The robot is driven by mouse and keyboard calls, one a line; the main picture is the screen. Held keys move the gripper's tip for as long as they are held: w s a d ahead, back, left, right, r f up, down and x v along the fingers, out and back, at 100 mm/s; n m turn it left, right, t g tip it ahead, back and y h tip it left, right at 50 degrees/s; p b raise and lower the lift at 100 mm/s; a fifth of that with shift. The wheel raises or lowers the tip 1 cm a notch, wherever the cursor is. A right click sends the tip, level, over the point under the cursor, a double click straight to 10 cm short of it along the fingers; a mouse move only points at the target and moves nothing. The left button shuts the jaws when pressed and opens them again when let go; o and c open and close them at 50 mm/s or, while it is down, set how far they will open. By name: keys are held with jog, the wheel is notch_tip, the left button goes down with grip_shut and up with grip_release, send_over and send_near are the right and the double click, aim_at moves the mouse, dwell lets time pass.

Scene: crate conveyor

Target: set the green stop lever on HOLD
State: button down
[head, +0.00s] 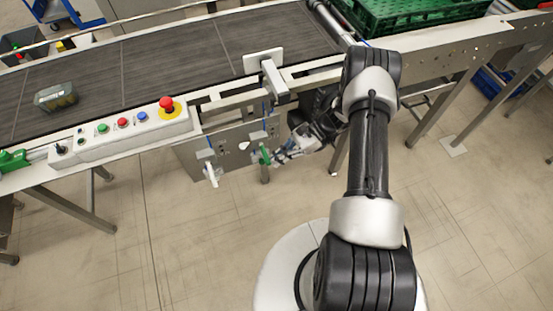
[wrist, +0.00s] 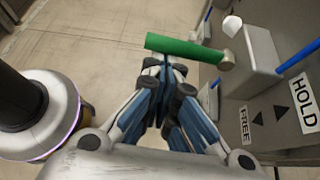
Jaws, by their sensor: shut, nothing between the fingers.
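The green stop lever (wrist: 185,47) sticks out from a grey box on the panel in the wrist view, its bar crossing just beyond my fingertips. In the head view the green lever (head: 265,155) shows small, beside the fingertips. My gripper (wrist: 168,68) is shut and empty, its tips at or very near the bar; I cannot tell if they touch it. My gripper (head: 276,157) also shows in the head view. The HOLD label (wrist: 304,104) and the FREE label (wrist: 245,124) are on the panel at the right. I cannot tell which one the lever is set on.
A white handle (head: 212,174) hangs left of the green lever. Green crates (head: 400,12) stand at the back right. Floor in front is open.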

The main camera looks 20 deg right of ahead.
jog(key=shift+r, duration=0.9)
notch_tip(320, 180, down, 4)
jog(key=s+f+b, duration=0.1)
jog(key=s+b, duration=0.1)
jog(key=b, duration=0.1)
jog(key=w+p+v, duration=0.2)
jog(key=v, duration=0.9)
jog(key=shift+r, duration=0.25)
